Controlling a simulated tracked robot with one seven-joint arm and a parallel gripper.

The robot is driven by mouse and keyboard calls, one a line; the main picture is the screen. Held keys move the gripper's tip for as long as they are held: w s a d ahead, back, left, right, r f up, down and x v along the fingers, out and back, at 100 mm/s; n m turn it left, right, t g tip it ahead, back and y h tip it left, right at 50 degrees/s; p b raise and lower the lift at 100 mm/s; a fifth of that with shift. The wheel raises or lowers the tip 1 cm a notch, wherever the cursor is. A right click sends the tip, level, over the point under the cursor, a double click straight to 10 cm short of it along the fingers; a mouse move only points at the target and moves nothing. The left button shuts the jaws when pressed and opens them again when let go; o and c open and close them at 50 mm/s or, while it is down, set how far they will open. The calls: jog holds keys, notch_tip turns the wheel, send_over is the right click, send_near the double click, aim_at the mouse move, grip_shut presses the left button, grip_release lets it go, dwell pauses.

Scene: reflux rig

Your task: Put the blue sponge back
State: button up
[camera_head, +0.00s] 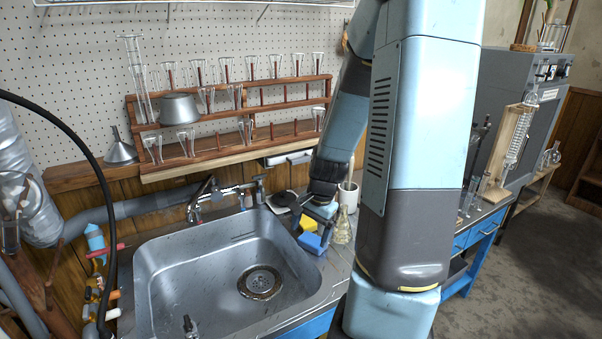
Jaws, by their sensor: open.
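The blue sponge (312,243) lies on the counter at the right rim of the sink. A yellow sponge (308,225) is just behind it, close to it or touching. My gripper (322,222) points down over this same spot, just above and to the right of the sponges. It is open, but its fingertips are small and partly hidden, so I cannot tell whether they touch the blue sponge.
The metal sink (190,285) is empty to the left, with a faucet (205,200) behind it. A glass flask (342,226) stands close to the right of my gripper. A wooden rack (240,150) of glassware hangs behind. My arm hides the counter's middle.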

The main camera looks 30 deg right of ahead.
jog(key=s+a+r+n+t+h, duration=0.15)
jog(key=a+r+n, duration=0.25)
jog(key=r, duration=0.4)
jog(key=s+a+r+n+t+h, duration=0.1)
jog(key=s+a+r+n, duration=0.25)
jog(key=r, duration=0.55)
jog(key=s+a+r+n+t, duration=0.1)
jog(key=s+r+n, duration=0.3)
jog(key=s+r, duration=0.4)
jog(key=shift+s+a+r+n+y, duration=0.35)
jog(key=shift+s+a+r+y, duration=0.15)
jog(key=shift+a, duration=0.25)
